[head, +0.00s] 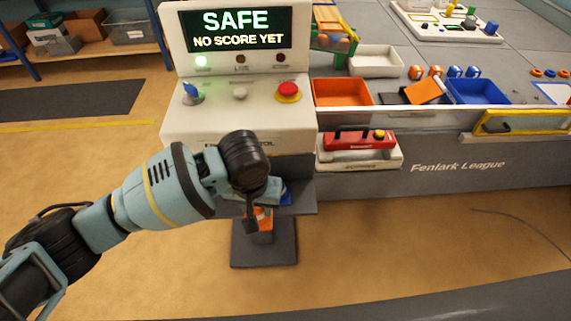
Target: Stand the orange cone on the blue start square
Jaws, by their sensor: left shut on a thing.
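My left gripper (257,219) points down in front of the grey shelf under the control console. It is shut on a small orange thing with a white band, which looks like the orange cone (263,213). The fingers and wrist hide much of it, and I cannot tell whether it touches anything below. A blue patch (287,196) shows on the shelf just right of the gripper; I cannot tell whether it is the blue start square. My right gripper is not in view.
The console (240,118) stands behind the gripper, with a red button (288,90). The floor at left is clear.

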